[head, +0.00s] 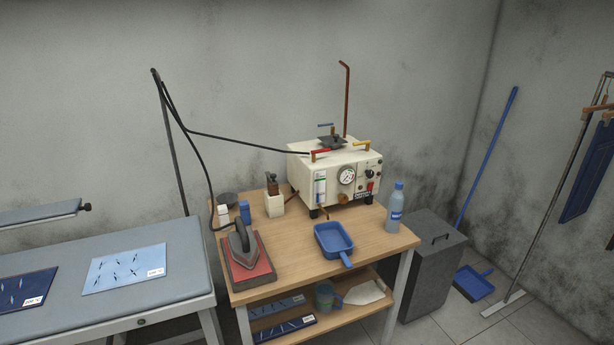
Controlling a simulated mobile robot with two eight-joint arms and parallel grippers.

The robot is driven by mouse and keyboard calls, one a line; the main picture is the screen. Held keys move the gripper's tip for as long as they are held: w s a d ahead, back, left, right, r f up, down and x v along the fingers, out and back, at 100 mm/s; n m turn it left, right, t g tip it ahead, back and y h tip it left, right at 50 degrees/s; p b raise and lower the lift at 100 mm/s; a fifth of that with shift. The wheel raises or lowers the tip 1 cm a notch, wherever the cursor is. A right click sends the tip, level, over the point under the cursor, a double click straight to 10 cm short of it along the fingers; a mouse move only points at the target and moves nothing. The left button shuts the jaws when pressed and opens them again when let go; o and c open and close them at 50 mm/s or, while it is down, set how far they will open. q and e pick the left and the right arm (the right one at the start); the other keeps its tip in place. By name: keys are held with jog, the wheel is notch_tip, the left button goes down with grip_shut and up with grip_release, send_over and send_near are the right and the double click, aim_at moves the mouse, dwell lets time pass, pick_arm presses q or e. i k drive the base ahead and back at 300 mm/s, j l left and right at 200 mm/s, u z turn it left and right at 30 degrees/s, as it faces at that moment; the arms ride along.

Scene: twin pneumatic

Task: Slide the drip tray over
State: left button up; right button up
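A blue tray with a short handle (333,238), which looks like the drip tray, lies on the wooden table (290,277) near its front right. Its handle points toward the front edge. The cream steam boiler (322,178) with a round gauge stands behind it. A small brown spout or tap on the boiler's front is above and behind the tray, and the tray seems to sit forward of it. Neither of my grippers shows in the head view.
An iron (242,246) rests on a red pad left of the tray. A water bottle (396,207) stands to the right. A grey ironing board (190,262) is at left, and a grey bin (432,268) stands right of the table. Some tabletop between iron and tray is clear.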

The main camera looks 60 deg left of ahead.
aim_at(332, 238)
jog(key=u, duration=1.6)
